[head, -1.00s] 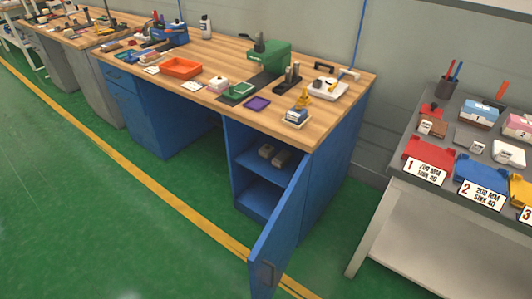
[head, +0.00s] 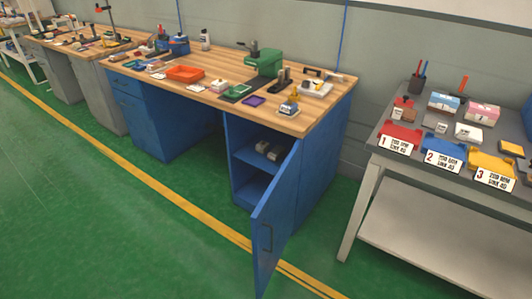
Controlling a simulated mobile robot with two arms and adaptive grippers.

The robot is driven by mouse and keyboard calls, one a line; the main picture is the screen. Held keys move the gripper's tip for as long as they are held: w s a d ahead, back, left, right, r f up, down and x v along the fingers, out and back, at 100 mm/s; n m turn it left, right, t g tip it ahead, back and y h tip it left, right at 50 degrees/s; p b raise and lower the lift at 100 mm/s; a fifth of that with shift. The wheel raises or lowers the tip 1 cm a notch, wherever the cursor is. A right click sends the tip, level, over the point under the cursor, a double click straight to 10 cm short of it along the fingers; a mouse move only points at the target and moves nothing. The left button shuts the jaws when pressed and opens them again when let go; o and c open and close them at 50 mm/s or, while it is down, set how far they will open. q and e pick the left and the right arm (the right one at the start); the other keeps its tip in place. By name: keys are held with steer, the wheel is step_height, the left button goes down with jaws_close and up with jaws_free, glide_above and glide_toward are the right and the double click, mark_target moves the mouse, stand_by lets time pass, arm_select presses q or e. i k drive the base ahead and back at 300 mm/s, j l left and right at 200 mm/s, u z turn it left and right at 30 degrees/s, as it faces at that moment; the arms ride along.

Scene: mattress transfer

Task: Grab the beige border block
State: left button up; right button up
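Neither of my grippers shows in the head view. I cannot make out for certain which thing is the beige border block. Two small grey-beige pieces, a left one (head: 262,146) and a right one (head: 275,153), lie on the upper shelf inside the blue cabinet (head: 333,150). The cabinet door (head: 277,222) stands open toward me. Small pale items also lie on the wooden benchtop (head: 318,113) above, too small to identify.
At right, a grey table (head: 378,150) holds red (head: 400,134), blue (head: 445,150) and yellow (head: 490,165) numbered bins. Green floor (head: 110,220) is clear in front.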

mark_target(262, 149)
steer(key=j+z, duration=0.1)
steer(key=z, duration=1.25)
steer(key=i+j, duration=0.1)
steer(key=j, duration=0.5)
steer(key=i+j, duration=0.1)
steer(key=j, duration=0.55)
steer(key=i+j+z, duration=0.1)
steer(key=j, duration=1.15)
steer(key=i+z, duration=0.05)
